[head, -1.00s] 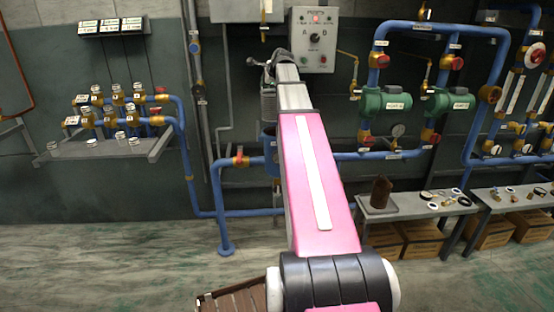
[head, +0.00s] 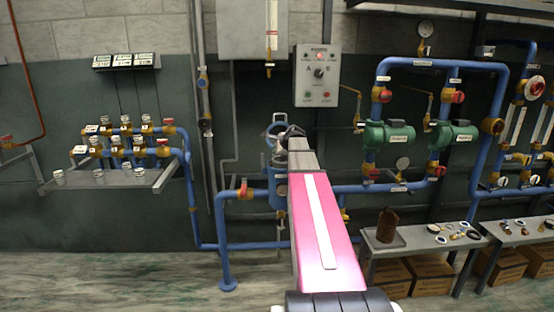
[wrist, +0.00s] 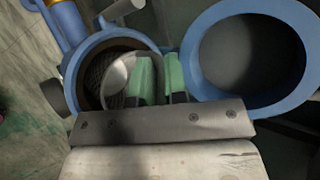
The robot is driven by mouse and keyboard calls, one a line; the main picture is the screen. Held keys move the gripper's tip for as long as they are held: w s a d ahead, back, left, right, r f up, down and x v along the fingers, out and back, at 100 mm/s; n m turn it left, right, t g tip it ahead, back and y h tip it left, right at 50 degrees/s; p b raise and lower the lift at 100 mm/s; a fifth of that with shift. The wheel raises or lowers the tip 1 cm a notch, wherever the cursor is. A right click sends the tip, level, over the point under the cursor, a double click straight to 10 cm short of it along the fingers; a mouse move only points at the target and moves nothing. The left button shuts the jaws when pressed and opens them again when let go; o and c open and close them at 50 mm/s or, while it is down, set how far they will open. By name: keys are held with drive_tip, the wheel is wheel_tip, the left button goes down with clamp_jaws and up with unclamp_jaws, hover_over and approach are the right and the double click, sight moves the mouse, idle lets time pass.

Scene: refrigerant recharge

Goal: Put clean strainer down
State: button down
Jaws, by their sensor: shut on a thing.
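The clean strainer (wrist: 117,78), a grey mesh cylinder with a shiny metal part, sits inside the round mouth of a blue pipe housing (wrist: 78,58) in the wrist view. My gripper (wrist: 160,78) has green fingertips close together at the right side of this mouth, shut on the strainer. How deep the strainer sits is hidden. In the head view my gripper (head: 287,137) is at the top of the blue housing (head: 277,187), and my arm hides part of it. The housing's round blue lid (wrist: 197,62) is open to the right in the wrist view.
A rust-brown cylinder (head: 387,225) stands on a tray on the bench (head: 415,238) at right, beside several small parts. A control box (head: 318,75) and green pumps (head: 388,137) are on the wall behind. Blue pipes flank the housing. The floor at left is clear.

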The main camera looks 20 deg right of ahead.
sight(277, 157)
drive_tip(key=shift+f, duration=2)
drive_tip(key=c, duration=1.1)
unclamp_jaws()
drive_tip(key=shift+c, duration=0.2)
drive_tip(key=v, duration=1.2)
drive_tip(key=s+a+f+n+g, duration=0.3)
drive_tip(key=s+a+f+n, duration=0.3)
drive_tip(key=f, duration=0.5)
drive_tip(key=s+a+f+n+g+h, duration=0.1)
drive_tip(key=s+a+f+n+g, duration=0.3)
drive_tip(key=s+a+f+n, duration=0.3)
drive_tip(key=s+a+f+n+g+h, duration=0.1)
drive_tip(key=s+a+f+n+g, duration=0.2)
drive_tip(key=s+a+f+n, duration=0.4)
drive_tip(key=s+a+f, duration=0.3)
drive_tip(key=a+f, duration=0.1)
drive_tip(key=f, duration=0.4)
drive_tip(key=shift+s+a, duration=0.35)
drive_tip(key=shift+a, duration=0.05)
